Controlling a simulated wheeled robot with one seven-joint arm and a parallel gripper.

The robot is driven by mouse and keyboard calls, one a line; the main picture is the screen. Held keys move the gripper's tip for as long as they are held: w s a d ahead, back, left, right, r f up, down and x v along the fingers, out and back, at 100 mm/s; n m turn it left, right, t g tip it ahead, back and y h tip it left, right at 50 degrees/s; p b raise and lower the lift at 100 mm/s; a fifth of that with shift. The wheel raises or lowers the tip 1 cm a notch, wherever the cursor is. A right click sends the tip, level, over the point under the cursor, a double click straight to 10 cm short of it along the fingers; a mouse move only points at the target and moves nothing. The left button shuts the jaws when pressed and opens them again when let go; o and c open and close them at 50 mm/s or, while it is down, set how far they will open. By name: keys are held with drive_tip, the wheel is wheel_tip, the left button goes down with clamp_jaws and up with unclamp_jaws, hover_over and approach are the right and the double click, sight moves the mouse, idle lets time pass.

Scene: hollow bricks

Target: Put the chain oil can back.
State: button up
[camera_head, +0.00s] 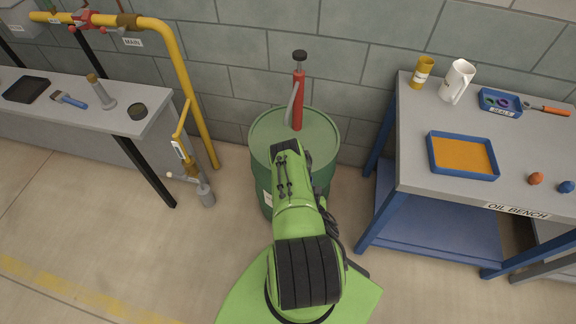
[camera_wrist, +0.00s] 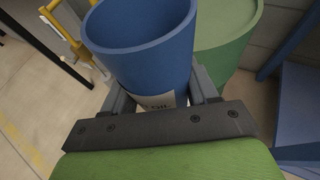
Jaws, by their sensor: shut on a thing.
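A blue, open-topped can (camera_wrist: 140,55) fills the upper middle of the wrist view. Its white label partly shows and reads "OIL"; the rest of the label is hidden. My gripper (camera_wrist: 160,88) is shut on this can, with one finger on each side. In the head view my arm hides both the gripper and the can. The oil bench (camera_head: 425,140) stands at the right, with its name on the front edge.
A green drum (camera_head: 325,130) with a red hand pump (camera_head: 298,100) stands behind my arm. The bench holds a yellow can (camera_head: 423,72), white jug (camera_head: 457,82), orange-filled tray (camera_head: 462,156) and small blue tray (camera_head: 500,102). A yellow pipe (camera_head: 180,70) and grey table (camera_head: 75,118) are left.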

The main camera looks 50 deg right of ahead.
drive_tip(key=shift+f+b+x, duration=0.25)
drive_tip(key=shift+b+x, duration=0.85)
drive_tip(key=shift+b, duration=2.45)
drive_tip(key=w+d+b, duration=0.1)
drive_tip(key=w+d, duration=0.2)
drive_tip(key=w, duration=0.1)
drive_tip(key=w+d+b, duration=0.1)
drive_tip(key=w+d, duration=0.1)
drive_tip(key=w, duration=0.2)
drive_tip(key=w+d+r+b, duration=0.1)
drive_tip(key=w+d, duration=0.2)
drive_tip(key=w, duration=0.1)
drive_tip(key=shift+w+d+r, duration=0.1)
drive_tip(key=shift+d, duration=0.3)
wheel_tip(320, 180, down, 3)
drive_tip(key=shift+f+b, duration=0.25)
drive_tip(key=shift+b, duration=0.8)
drive_tip(key=shift+f, duration=0.25)
drive_tip(key=o, duration=1.2)
drive_tip(key=shift+o, duration=0.2)
